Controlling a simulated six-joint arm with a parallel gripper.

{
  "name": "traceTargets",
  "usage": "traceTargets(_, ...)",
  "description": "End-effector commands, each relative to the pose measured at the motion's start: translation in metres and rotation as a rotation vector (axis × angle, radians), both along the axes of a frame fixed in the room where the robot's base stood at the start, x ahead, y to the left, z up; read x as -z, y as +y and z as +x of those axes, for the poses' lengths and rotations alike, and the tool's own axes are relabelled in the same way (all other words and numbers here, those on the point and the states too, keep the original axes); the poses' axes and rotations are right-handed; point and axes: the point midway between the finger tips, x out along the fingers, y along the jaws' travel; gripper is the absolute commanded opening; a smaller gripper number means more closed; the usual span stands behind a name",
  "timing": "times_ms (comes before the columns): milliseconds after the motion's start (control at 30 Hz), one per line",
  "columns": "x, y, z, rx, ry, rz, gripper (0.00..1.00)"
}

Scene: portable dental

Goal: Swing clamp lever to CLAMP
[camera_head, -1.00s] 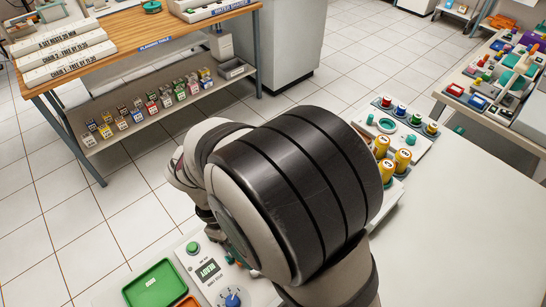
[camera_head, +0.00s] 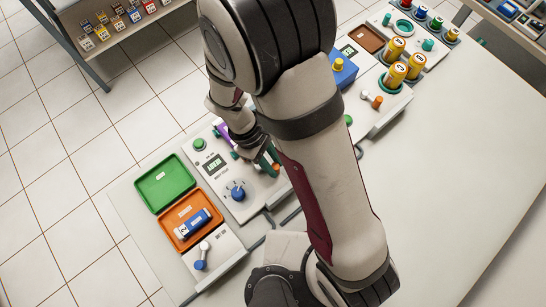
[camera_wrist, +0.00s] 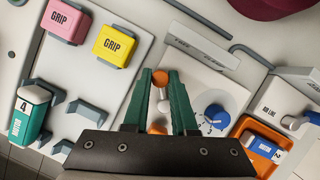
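My gripper (camera_wrist: 160,78) has two green fingers, standing apart with a gap between them. It points down at a white panel with a blue dial (camera_wrist: 214,116). In the gap show an orange knob (camera_wrist: 160,77) and a pale lever-like part (camera_wrist: 163,104); I cannot tell whether the fingers touch them. In the head view the gripper (camera_head: 268,158) is over the panel's upper right end, partly hidden by my arm. A lever with an orange knob (camera_head: 374,99) sits farther right, and one with a blue knob (camera_head: 201,256) at lower left.
A green tray (camera_head: 164,173) and an orange tray (camera_head: 178,210) with a blue cartridge (camera_head: 194,223) lie left of the dial panel. Pink (camera_wrist: 66,20) and yellow (camera_wrist: 115,45) GRIP blocks are nearby. Yellow canisters (camera_head: 394,72) stand at upper right. The table's right side is bare.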

Motion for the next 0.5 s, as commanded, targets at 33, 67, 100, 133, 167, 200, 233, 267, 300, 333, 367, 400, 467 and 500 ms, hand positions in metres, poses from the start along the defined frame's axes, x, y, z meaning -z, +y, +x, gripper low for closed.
traceTargets(33, -0.0001, 0.0002, 0.0001, 0.0, 0.0, 0.0, 0.01)
traceTargets(67, -0.0001, 0.0002, 0.0001, 0.0, 0.0, 0.0, 0.0)
traceTargets(100, -0.0001, 0.0002, 0.0001, 0.0, 0.0, 0.0, 0.0)
traceTargets(133, -0.0002, 0.0003, 0.0001, 0.0, 0.0, 0.0, 0.0)
traceTargets(167, -0.0002, 0.0003, 0.0001, 0.0, 0.0, 0.0, 0.0)
traceTargets(200, -0.0002, 0.0003, 0.0001, 0.0, 0.0, 0.0, 0.0)
traceTargets(233, -0.0002, 0.0003, 0.0001, 0.0, 0.0, 0.001, 0.0)
traceTargets(267, -0.0003, 0.0003, 0.0001, 0.001, -0.001, 0.001, 0.0)
traceTargets(300, -0.0003, 0.0003, 0.0001, 0.002, 0.0, 0.001, 0.0)
traceTargets(333, -0.0003, 0.0004, 0.0, 0.004, -0.001, 0.001, 0.0)
traceTargets(367, -0.0003, 0.0004, -0.0001, 0.008, 0.0, 0.001, 0.0)
traceTargets(400, -0.0003, 0.0004, -0.0003, 0.014, -0.001, 0.001, 0.0)
traceTargets(467, -0.0004, 0.0005, -0.0008, 0.03, -0.001, 0.001, 0.0)
traceTargets(500, -0.0003, 0.0005, -0.0013, 0.044, 0.0, 0.001, 0.0)
